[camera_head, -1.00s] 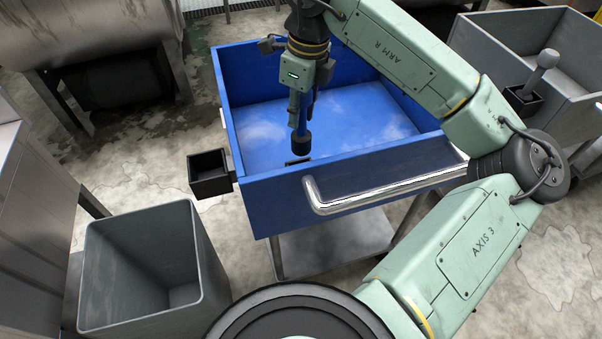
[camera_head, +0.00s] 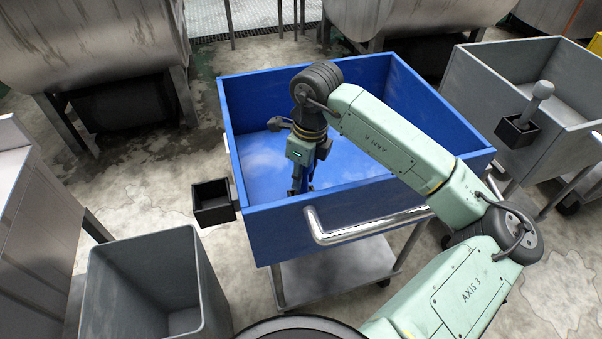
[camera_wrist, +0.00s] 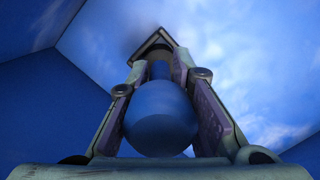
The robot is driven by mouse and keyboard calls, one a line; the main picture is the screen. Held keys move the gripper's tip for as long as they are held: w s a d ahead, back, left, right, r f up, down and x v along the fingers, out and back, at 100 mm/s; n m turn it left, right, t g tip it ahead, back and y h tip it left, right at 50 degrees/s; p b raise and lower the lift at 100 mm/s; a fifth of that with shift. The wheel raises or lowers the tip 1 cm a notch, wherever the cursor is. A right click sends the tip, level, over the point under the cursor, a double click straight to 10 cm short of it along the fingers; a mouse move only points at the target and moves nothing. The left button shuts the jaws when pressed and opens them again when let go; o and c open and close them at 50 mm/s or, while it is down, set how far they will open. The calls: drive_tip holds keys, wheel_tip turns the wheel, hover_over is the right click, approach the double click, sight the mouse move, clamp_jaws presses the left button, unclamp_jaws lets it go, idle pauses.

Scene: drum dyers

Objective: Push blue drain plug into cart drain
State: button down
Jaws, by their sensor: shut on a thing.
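The blue drain plug (camera_wrist: 160,120) has a round ball top and a stem leading down to a dark end. My gripper (camera_wrist: 158,68) is shut around it in the wrist view. A dark square-edged piece (camera_wrist: 152,42) shows around the plug's far end at the cart floor; I cannot tell whether the plug is seated in the drain. In the head view my gripper (camera_head: 301,186) reaches down inside the blue cart (camera_head: 350,215), close behind its front wall. That wall hides the gripper's lowest part, the plug's end and the drain.
An empty black holder (camera_head: 212,203) hangs on the cart's left side. A grey bin (camera_head: 130,285) stands at front left. A grey cart (camera_head: 490,95) with a grey ball-topped plug (camera_head: 538,97) in a holder stands at right. Steel drums (camera_head: 90,40) line the back.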

drive_tip(key=shift+f, duration=0.2)
drive_tip(key=c, duration=1.4)
unclamp_jaws()
drive_tip(key=shift+r, duration=0.2)
drive_tip(key=r, duration=0.3)
drive_tip(key=r+b, duration=0.1)
drive_tip(key=r, duration=0.3)
drive_tip(key=d+r, duration=0.1)
drive_tip(key=r, duration=0.3)
drive_tip(key=shift+s+d+b, duration=0.1)
drive_tip(key=shift+s+b, duration=0.15)
drive_tip(key=shift+b, duration=0.1)
drive_tip(key=shift+r, duration=0.5)
